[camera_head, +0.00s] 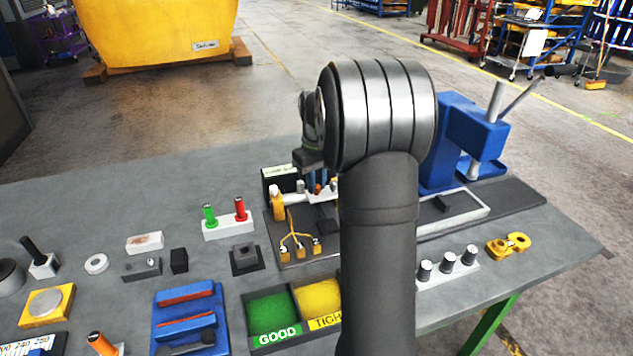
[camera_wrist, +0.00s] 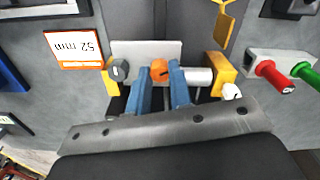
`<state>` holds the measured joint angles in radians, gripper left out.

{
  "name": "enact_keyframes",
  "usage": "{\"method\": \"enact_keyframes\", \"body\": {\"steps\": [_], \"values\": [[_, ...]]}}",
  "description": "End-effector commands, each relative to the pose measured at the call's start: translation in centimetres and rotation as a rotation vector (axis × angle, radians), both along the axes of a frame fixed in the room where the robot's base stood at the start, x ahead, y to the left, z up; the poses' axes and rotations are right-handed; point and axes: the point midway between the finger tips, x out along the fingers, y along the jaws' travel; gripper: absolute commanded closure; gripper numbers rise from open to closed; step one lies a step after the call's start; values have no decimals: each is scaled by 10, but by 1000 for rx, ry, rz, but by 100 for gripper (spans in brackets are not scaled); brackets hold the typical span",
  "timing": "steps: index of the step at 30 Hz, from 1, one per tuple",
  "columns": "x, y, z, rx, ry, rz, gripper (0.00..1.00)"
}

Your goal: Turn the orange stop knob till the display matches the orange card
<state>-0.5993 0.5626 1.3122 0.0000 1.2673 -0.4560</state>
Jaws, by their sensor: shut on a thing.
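The orange stop knob (camera_wrist: 159,70) is between the two blue fingers of my gripper (camera_wrist: 162,84) in the wrist view, and the gripper is shut on it. In the head view my gripper (camera_head: 318,180) is partly hidden behind my arm, low over the gauge fixture. The orange-edged card (camera_wrist: 78,40) is upside down in the wrist view and reads 52 mm. A dark box with a pale green display (camera_head: 282,170) stands behind the fixture in the head view. Its reading is too small to make out.
A grey knob (camera_wrist: 119,69) and yellow blocks (camera_wrist: 220,72) sit close beside the fingers. A stand with green and red buttons (camera_head: 228,224) is left of the fixture. A blue press (camera_head: 468,135) is at right, and GOOD and TIGHT trays (camera_head: 277,337) are in front.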

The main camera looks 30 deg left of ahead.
Motion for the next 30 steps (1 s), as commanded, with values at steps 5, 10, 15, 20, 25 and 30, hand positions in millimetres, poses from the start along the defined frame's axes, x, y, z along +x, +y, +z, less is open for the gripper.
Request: {"method": "enact_keyframes", "body": {"steps": [5,10,15,20,25,30], "values": [[1,0,1,2,-3,-1,67],[0,0,1,1,-2,-1,59],[0,0,1,0,-1,-1,59],[1,1,16,3,-4,-1,59],[1,1,52,4,-6,-1,59],[1,0,95,4,-6,-1,59]]}}
